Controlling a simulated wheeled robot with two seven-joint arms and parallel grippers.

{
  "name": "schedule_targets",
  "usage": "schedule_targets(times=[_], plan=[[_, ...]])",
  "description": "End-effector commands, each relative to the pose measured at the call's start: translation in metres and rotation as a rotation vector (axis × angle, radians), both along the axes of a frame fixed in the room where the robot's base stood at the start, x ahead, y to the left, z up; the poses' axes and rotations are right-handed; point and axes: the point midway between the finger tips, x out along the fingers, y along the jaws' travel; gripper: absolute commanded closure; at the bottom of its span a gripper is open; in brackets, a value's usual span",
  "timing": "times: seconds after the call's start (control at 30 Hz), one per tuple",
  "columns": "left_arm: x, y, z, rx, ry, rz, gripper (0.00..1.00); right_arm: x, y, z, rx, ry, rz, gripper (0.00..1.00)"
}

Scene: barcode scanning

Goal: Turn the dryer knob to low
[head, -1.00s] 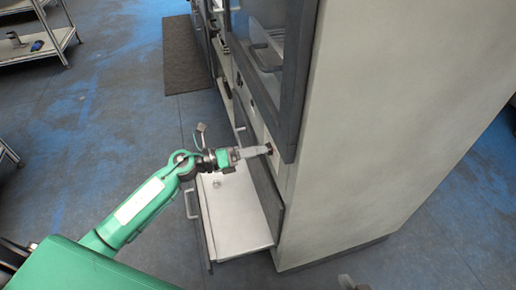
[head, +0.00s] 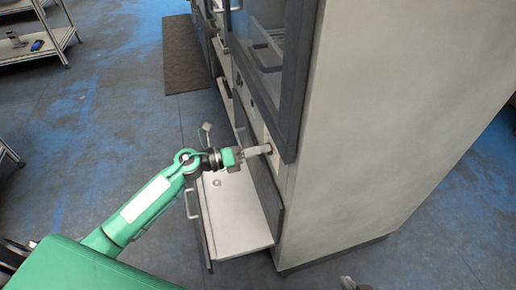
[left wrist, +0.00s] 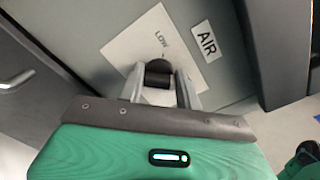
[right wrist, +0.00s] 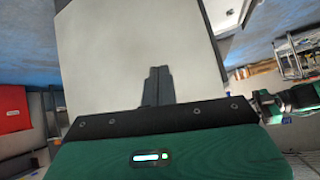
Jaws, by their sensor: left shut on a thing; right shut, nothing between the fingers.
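The dryer knob (left wrist: 159,68) is a round black knob on a white label plate in the left wrist view. The plate has the word LOW just above the knob and a short mark between them. My left gripper (left wrist: 160,82) is shut on the knob, one finger on each side. In the head view, my left gripper (head: 268,149) reaches the knob on the grey dryer front. The fingers hide the knob there. My right gripper (right wrist: 157,85) is shut and empty, with the pale cabinet side beyond it.
A dark-framed glass door (head: 272,50) is above. Shelving (head: 30,48) stands at the far left, with open floor between.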

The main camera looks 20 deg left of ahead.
Motion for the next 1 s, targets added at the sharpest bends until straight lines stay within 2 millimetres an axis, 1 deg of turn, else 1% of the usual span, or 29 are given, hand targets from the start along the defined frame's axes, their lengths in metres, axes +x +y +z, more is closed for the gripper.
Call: schedule_targets(times=[0.03,0.13,0.27,0.6,0.63,0.7,0.87,1.0], plan=[[0.000,0.000,0.001,-0.005,0.010,0.001,0.88,0.000,-0.005,0.003,-0.011,0.016,-0.007,1.00],[0.000,0.000,0.002,-0.022,0.036,0.001,0.88,-0.004,-0.013,0.005,-0.039,0.066,-0.015,1.00],[0.000,0.000,0.002,-0.054,0.084,0.001,0.88,-0.013,-0.029,0.009,-0.086,0.156,-0.030,1.00],[0.001,0.001,0.001,-0.153,0.230,0.001,0.88,-0.050,-0.075,0.026,-0.210,0.444,-0.093,1.00],[0.001,0.001,0.001,-0.161,0.241,0.001,0.88,-0.051,-0.076,0.024,-0.215,0.459,-0.095,1.00],[0.001,0.001,0.001,-0.181,0.270,0.001,0.88,-0.047,-0.074,0.011,-0.215,0.468,-0.091,1.00],[0.001,0.001,0.002,-0.231,0.347,0.001,0.88,-0.041,-0.072,-0.014,-0.220,0.496,-0.087,1.00],[0.001,0.002,0.002,-0.294,0.439,0.002,0.88,-0.038,-0.070,-0.042,-0.227,0.528,-0.083,1.00]])
